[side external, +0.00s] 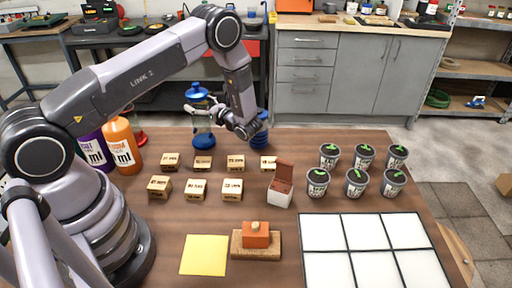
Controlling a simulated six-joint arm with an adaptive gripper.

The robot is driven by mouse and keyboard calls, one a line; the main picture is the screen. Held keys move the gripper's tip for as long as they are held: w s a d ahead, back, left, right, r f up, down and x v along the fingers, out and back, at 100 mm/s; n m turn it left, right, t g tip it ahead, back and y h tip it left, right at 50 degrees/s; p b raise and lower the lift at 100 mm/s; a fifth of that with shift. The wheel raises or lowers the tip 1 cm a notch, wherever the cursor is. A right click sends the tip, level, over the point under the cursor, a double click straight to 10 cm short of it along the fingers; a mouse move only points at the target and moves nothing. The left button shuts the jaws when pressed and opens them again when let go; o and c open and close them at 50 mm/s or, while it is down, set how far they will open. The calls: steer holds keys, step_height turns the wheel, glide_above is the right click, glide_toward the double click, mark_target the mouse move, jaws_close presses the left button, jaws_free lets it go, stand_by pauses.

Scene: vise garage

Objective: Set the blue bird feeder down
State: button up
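The blue bird feeder (203,141) is near the back edge of the wooden table, left of my wrist. It is upright, with a blue cap, a clear body and a blue base. The base appears at table level, but I cannot tell whether it touches the table. My gripper (243,130) is at the end of the arm, just right of the feeder and beside a second blue object (262,131). The fingers are small and dark here, and partly lost against the background. I cannot tell whether they hold anything.
Several labelled wooden blocks (195,189) stand in front of the feeder. A white grid (375,235), a yellow sheet (204,255) and an orange block (256,238) lie nearer the front.

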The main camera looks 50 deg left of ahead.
steer(key=shift+o, duration=0.7)
steer(key=shift+r, duration=0.1)
steer(key=shift+w+d+r, duration=0.1)
steer(key=shift+d, duration=0.25)
steer(key=w+d, duration=0.1)
steer(key=d, duration=1)
steer(key=s+r+n+g+h, duration=0.1)
steer(key=s+r+n+h, duration=0.3)
steer(key=r, duration=0.5)
steer(key=s+r+n+g+h, duration=0.1)
steer(key=s+r+n+h, duration=0.4)
steer(key=r, duration=0.4)
steer(key=s+d+r+n+t+h, duration=0.3)
steer(key=s+r+t+h, duration=0.1)
steer(key=s, duration=0.4)
steer(key=s+d+r+n+t+h, duration=0.4)
steer(key=s+r+t, duration=0.1)
steer(key=s, duration=0.4)
steer(key=shift+s+d+r+n+t+h, duration=0.2)
steer(key=shift+r+n+t+h, duration=0.1)
steer(key=shift+t+h, duration=0.1)
